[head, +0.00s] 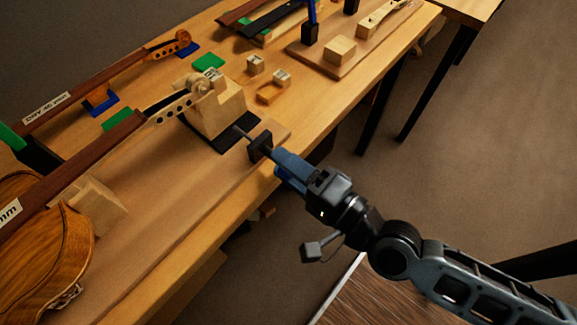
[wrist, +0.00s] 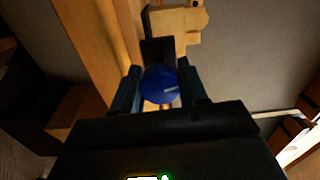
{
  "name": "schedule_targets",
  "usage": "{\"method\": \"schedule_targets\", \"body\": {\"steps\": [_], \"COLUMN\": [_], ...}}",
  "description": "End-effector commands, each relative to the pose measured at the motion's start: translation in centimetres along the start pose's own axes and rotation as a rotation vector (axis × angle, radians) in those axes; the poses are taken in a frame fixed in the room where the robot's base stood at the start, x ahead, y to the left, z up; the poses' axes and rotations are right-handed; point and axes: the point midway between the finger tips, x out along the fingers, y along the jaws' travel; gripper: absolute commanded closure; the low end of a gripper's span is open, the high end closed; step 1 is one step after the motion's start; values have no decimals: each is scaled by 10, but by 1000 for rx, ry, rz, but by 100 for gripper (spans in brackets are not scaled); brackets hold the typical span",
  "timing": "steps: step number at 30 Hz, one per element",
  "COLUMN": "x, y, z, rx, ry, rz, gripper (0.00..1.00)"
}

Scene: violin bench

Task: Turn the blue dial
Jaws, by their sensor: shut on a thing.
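The blue dial (wrist: 160,85) shows in the wrist view as a round blue disc with a pale mark on its right side. It sits between the two fingers of my gripper (wrist: 160,90), which are shut on it from both sides. In the head view my gripper (head: 285,168) is at the bench's front edge, and its fingers hide most of the dial. A black block (head: 260,146) with a thin rod stands just beyond the fingertips, in line with the dial.
A wooden block (head: 215,108) on a black pad holds a violin's scroll end behind the dial. A violin body (head: 45,235) lies at the left. Small wooden blocks (head: 256,64) and a wooden board (head: 345,62) are farther back. Open floor (head: 480,150) lies to the right.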

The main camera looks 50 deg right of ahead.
Motion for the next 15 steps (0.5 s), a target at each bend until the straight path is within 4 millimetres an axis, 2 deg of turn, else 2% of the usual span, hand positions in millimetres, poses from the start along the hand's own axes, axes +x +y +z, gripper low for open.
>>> {"method": "schedule_targets", "body": {"steps": [6,15], "x": [0,0], "y": [1,1], "z": [0,0], "rx": [110,172], "ry": [0,0], "rz": [1,1], "gripper": [88,88]}}
